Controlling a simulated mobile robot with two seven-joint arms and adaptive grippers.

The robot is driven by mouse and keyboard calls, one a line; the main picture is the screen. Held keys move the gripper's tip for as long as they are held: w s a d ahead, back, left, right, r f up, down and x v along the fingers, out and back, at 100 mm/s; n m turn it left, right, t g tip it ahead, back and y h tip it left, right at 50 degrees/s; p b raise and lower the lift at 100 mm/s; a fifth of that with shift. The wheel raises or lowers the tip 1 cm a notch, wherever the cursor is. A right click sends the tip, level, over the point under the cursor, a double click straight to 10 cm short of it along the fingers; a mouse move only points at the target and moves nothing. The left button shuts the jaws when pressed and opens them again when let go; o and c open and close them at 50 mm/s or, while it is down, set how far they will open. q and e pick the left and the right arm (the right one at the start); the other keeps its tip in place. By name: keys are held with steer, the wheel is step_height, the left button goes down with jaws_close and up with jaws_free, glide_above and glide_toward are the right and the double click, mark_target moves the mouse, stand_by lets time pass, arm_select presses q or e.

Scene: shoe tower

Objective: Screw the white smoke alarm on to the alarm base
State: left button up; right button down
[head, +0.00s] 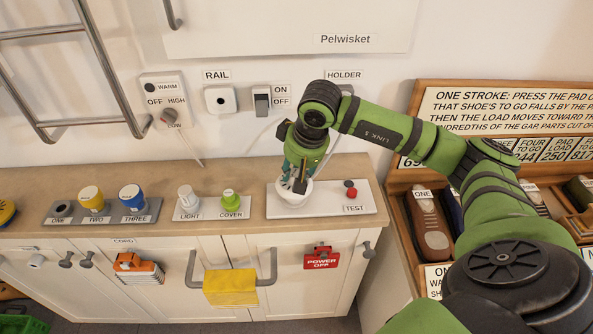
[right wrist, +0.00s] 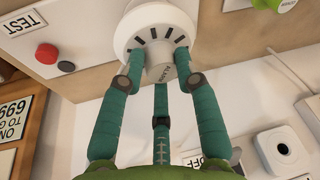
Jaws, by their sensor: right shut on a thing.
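The white smoke alarm (head: 291,199) is over the left part of the white TEST board (head: 330,211) on the counter. In the right wrist view the alarm (right wrist: 152,29) has dark slots and a lettered centre piece. My right gripper (head: 298,178) is above it, pointing down, its green fingers shut on the alarm. The gripper also shows in the right wrist view (right wrist: 158,62), with fingers either side of the slotted part. The alarm base is hidden under the alarm, so I cannot tell whether they touch or are threaded. My left gripper is not in view.
A red button (head: 351,193) and a small dark piece (head: 348,183) are at the board's right. A green COVER piece (head: 230,199) and a white LIGHT piece (head: 187,197) stand to the left. A shoe rack (head: 404,185) is at the right. The wall is close behind.

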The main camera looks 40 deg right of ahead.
steer(key=shift+f+b, duration=1.2)
steer(key=shift+b, duration=0.05)
steer(key=c, duration=0.8)
jaws_free()
steer(key=v, duration=1.2)
